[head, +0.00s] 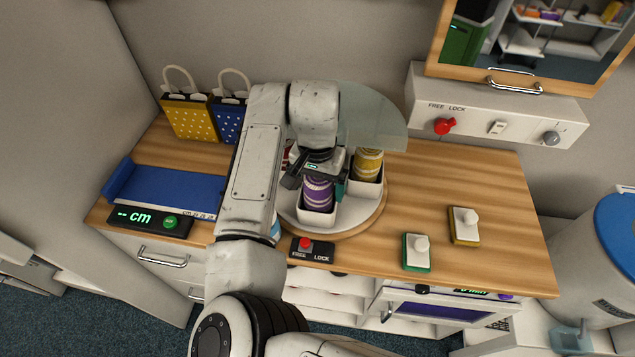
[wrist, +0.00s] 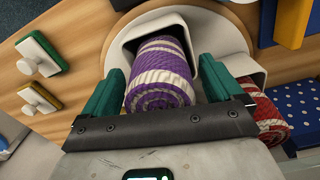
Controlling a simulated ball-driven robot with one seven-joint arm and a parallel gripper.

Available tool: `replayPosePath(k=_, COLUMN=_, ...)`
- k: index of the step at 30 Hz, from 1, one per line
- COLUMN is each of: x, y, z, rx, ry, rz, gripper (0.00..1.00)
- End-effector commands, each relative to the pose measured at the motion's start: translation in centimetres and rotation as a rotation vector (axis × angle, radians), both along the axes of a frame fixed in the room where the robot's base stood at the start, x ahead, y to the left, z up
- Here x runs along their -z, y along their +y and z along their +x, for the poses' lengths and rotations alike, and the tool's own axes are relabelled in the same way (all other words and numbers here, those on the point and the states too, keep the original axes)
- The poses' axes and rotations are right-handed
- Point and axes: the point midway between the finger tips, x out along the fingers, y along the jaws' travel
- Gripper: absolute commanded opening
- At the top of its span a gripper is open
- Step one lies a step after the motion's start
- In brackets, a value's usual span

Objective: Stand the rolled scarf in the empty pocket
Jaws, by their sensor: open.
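A purple rolled scarf with white bands (head: 318,193) stands in a white pocket (head: 322,219) on a round turntable (head: 372,222). My gripper (head: 320,180) is right over this scarf. In the wrist view, the green fingers of my gripper (wrist: 162,72) are open on either side of the purple scarf (wrist: 160,78). I cannot tell whether they touch it. A yellow rolled scarf (head: 368,163) stands in another white pocket (head: 366,188). A red rolled scarf (wrist: 270,118) shows in the wrist view, in a pocket (wrist: 240,66) beside the purple one. I see no empty pocket; my arm hides part of the turntable.
A curved translucent panel (head: 372,112) stands behind the scarves. A red FREE/LOCK switch (head: 305,243) is at the counter's front. Green-based (head: 416,252) and yellow-based (head: 465,226) knobs sit at right. A blue tray (head: 165,190) and yellow bag (head: 190,118) are at left. The right counter is otherwise clear.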

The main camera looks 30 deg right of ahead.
Motion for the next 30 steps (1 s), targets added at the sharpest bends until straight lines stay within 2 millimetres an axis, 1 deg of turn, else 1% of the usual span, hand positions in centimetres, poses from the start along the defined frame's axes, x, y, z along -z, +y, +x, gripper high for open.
replayPosePath(k=5, x=-0.1, y=0.0, z=0.0, rx=0.000, ry=-0.001, rz=0.001, gripper=0.93)
replayPosePath(k=8, x=-0.6, y=0.0, z=0.0, rx=0.001, ry=-0.001, rz=0.000, gripper=0.93)
replayPosePath(k=10, x=-1.3, y=0.0, z=0.1, rx=0.002, ry=-0.003, rz=-0.001, gripper=0.93)
replayPosePath(k=14, x=-3.6, y=0.0, z=0.1, rx=0.003, ry=-0.005, rz=-0.001, gripper=0.93)
replayPosePath(k=18, x=-6.5, y=0.0, z=0.1, rx=0.002, ry=-0.004, rz=-0.001, gripper=0.93)
replayPosePath(k=24, x=-10.1, y=0.0, z=0.1, rx=0.002, ry=-0.002, rz=0.001, gripper=0.93)
replayPosePath(k=27, x=-11.4, y=0.1, z=0.1, rx=0.000, ry=-0.001, rz=0.000, gripper=0.93)
replayPosePath(k=30, x=-12.0, y=0.1, z=0.1, rx=0.000, ry=-0.001, rz=0.001, gripper=0.93)
